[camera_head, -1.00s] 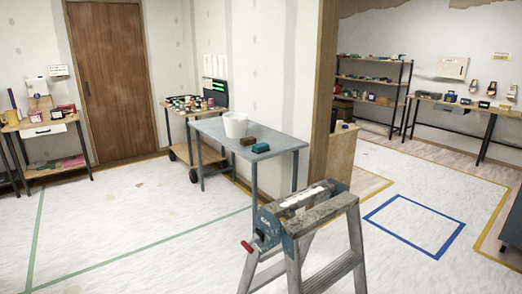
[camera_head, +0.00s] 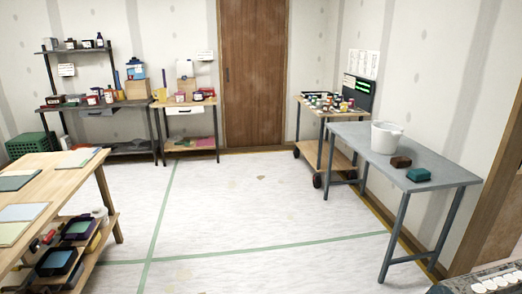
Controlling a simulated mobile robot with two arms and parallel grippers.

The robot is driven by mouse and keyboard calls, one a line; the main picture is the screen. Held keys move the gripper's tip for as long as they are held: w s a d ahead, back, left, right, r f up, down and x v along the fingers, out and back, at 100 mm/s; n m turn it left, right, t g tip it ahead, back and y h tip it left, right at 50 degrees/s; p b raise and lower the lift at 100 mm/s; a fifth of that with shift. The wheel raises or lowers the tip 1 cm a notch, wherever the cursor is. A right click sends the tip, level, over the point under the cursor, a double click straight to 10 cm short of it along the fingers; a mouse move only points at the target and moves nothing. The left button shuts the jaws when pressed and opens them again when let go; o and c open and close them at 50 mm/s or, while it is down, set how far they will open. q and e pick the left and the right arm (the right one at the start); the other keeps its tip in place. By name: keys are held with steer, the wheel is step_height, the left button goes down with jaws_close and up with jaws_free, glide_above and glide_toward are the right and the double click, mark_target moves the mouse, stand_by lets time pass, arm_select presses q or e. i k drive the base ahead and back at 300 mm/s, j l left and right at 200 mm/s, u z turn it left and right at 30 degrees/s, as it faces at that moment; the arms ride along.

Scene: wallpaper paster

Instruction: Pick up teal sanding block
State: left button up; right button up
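The teal sanding block (camera_head: 418,174) lies on the grey table (camera_head: 441,171) at the right, near the table's front edge. A brown block (camera_head: 401,162) lies just behind and to the left of it, and a white bucket (camera_head: 386,137) stands farther back on the same table. Neither of my grippers shows in the head view, so I cannot see whether they are open or shut. The table is some way off across the floor.
The floor (camera_head: 265,205) between me and the grey table is mostly clear, with green tape lines. A wooden workbench (camera_head: 60,190) stands close at left. The top of a stepladder (camera_head: 490,282) shows at bottom right. A wheeled cart (camera_head: 307,136) stands behind the table.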

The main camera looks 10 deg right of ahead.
mark_target(419, 175)
steer(key=i+z, duration=0.1)
steer(key=i, duration=0.4)
steer(key=i+z, duration=0.1)
steer(key=i, duration=0.45)
steer(key=i+j+z, duration=0.15)
steer(key=i, duration=0.35)
steer(key=i+j+z, duration=0.1)
steer(key=i, duration=0.4)
